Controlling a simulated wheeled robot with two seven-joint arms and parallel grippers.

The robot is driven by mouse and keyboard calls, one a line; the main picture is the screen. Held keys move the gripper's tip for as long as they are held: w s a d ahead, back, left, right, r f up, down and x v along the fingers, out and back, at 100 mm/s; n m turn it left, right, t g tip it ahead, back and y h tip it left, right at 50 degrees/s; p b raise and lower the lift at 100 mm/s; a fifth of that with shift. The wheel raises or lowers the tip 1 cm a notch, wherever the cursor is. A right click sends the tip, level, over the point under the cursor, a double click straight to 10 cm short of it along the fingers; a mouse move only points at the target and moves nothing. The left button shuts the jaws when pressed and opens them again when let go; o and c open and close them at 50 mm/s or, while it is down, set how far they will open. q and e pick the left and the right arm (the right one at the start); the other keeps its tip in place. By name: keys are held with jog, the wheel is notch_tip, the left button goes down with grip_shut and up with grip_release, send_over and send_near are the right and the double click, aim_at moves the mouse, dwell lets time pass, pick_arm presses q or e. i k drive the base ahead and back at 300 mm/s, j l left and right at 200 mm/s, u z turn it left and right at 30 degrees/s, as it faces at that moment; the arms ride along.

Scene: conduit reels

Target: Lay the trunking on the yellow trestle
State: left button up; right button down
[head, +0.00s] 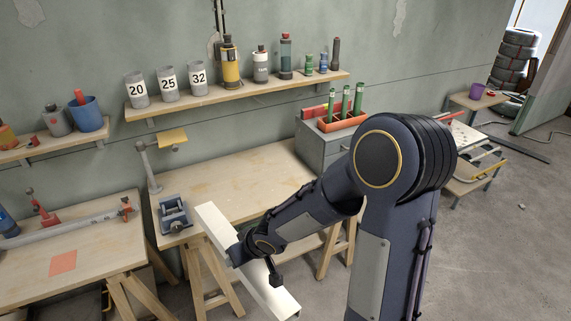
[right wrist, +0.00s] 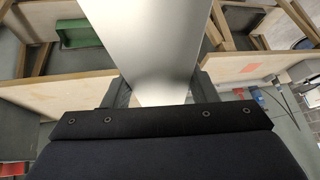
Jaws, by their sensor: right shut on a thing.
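The trunking (head: 221,230) is a long, straight, pale bar. In the head view it slants from above the front edge of the middle bench down to the lower right. My right gripper (head: 240,252) is shut on it near its middle, and my wrist hides part of it. In the right wrist view the trunking (right wrist: 165,45) runs between the two dark fingers of the gripper (right wrist: 160,90). I cannot make out a yellow trestle in either view. My left gripper is not in view.
The middle bench (head: 245,172) has a mostly bare top, with a blue-grey vise (head: 174,214) at its left end. A left bench (head: 85,262) holds a long grey bar with red clamps. A shelf (head: 235,97) with numbered cups runs along the wall. Open floor lies at right.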

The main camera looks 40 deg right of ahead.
aim_at(256, 188)
jog(key=l+u, duration=0.1)
jog(key=l, duration=0.65)
jog(key=k+l+u, duration=0.1)
jog(key=l, duration=0.6)
jog(key=k+l, duration=0.1)
jog(key=l, duration=0.6)
jog(key=u, duration=0.05)
